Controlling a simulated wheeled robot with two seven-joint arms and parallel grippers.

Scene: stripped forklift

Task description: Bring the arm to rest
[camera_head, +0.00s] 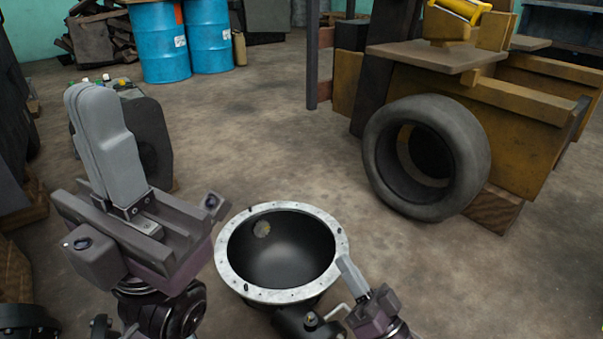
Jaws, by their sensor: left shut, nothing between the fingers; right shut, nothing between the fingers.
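My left gripper (88,98) stands large at the left of the head view. Its grey fingers point up and are shut together with nothing between them. My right gripper (345,264) is low in the view, right of centre. Its grey fingers are shut and empty, and point up and to the left. They overlap the right edge of a round black housing with a pale metal flange (232,272). I cannot tell whether they touch the flange. Much of both arms is cut off by the bottom edge.
A tyre (378,165) leans against a worn yellow forklift body (450,110) at the right. Blue drums (160,45) stand at the back left. A dark object with bottles (150,140) stands behind my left gripper. The concrete floor in the middle is clear.

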